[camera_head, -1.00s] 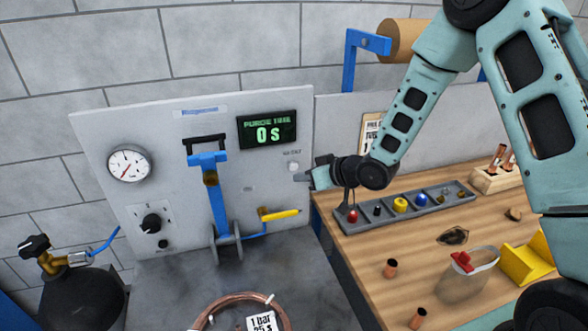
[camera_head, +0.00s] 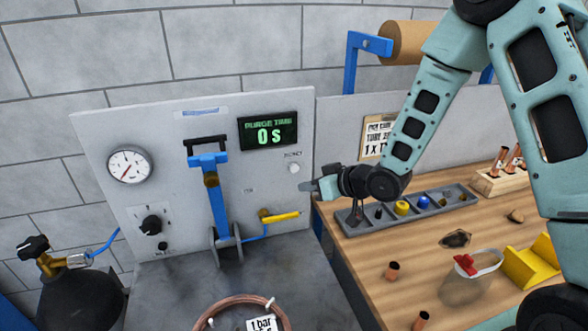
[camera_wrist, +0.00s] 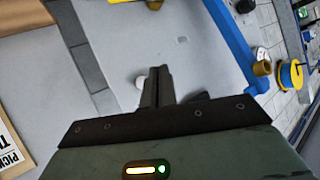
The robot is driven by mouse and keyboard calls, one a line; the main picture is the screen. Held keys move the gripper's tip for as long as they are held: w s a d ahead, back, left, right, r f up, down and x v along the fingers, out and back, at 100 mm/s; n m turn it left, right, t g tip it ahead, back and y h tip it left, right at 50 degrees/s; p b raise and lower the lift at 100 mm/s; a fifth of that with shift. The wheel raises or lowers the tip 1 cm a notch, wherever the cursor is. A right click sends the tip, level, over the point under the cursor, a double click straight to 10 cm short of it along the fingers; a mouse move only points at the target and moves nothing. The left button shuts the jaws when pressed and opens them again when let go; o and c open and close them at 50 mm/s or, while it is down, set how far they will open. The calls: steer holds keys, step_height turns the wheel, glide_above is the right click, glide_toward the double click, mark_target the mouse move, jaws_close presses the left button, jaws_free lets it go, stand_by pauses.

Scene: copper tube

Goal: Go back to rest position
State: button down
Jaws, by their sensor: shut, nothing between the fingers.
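My gripper (camera_head: 306,188) is at the right edge of the grey control panel (camera_head: 180,110), below a small white round button (camera_head: 293,169). Its fingers point left and hold nothing. In the wrist view my gripper (camera_wrist: 158,72) shows its two dark fingers together in front of the panel face. A pale round knob (camera_wrist: 141,82) shows just left of the fingers, partly hidden by them. The display (camera_head: 268,131) reads 0 s.
The wooden bench (camera_head: 350,259) holds a grey parts tray (camera_head: 437,210), a copper fitting (camera_head: 393,271), a clear container (camera_head: 472,283) and a yellow block (camera_head: 528,262). A blue lever (camera_head: 217,200) and yellow handle (camera_head: 284,217) stand left of my gripper. A copper coil (camera_head: 203,315) lies in front.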

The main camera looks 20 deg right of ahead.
steer(key=s+a+n+g+h+b, duration=0.1)
steer(key=s+a+g+h+b, duration=0.1)
steer(key=s, duration=0.9)
steer(key=s+a+r+n+g+h+b, duration=0.1)
steer(key=s+a+g+h+b, duration=0.1)
steer(key=s, duration=0.9)
steer(key=s+a+n+g+h+b, duration=0.1)
steer(key=s+a+g+h+b, duration=0.2)
steer(key=s, duration=0.8)
steer(key=g, duration=0.2)
steer(key=shift+r+g+b, duration=0.35)
steer(key=shift+g+b, duration=0.05)
